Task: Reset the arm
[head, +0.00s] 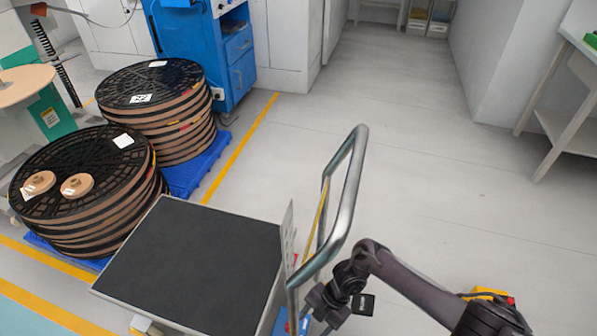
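My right arm (410,279) is dark and comes in from the lower right. It bends at a high joint and runs down to its dark wrist end (338,290), beside the lower part of a cart's metal handle (349,190). I cannot make out the fingertips, whether they are open or shut, or whether they touch the handle. The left arm and its gripper are not in view.
The cart's black flat deck (190,265) is empty. Two stacks of black-topped reels, a nearer one (95,165) and a farther one (165,85), stand on blue pallets at left. A blue cabinet (205,45) stands behind. The grey floor (430,150) at right is clear up to a table (570,130).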

